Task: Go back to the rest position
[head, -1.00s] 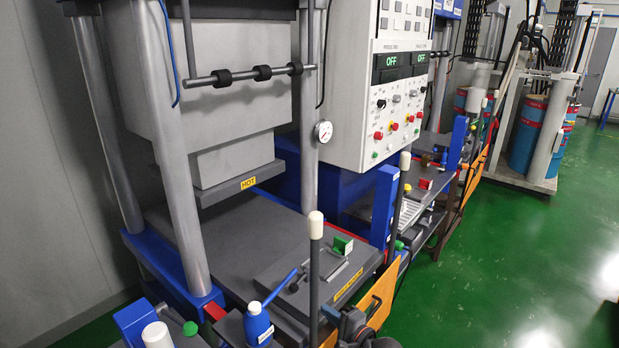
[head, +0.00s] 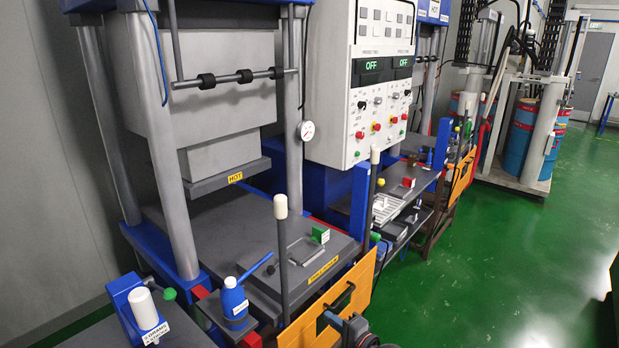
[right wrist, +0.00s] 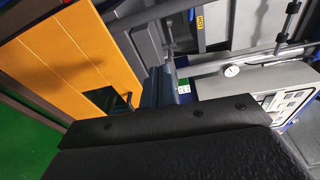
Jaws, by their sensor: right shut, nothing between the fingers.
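My right gripper (head: 338,322) shows at the bottom edge of the head view, low in front of the orange panel (head: 318,318) of the near press. It is shut and empty. Most of the right arm is cut off by the frame edge. In the right wrist view the black wrist housing fills the bottom, and the orange panel (right wrist: 62,55) is at the upper left. My left gripper is not in view.
The near press holds a dark plate (head: 300,258) with a green block. A blue bottle (head: 235,300) and a white-capped post (head: 282,240) stand at its front. A control cabinet (head: 340,110) is behind. Blue drums (head: 525,135) stand far right. The green floor (head: 480,280) at right is clear.

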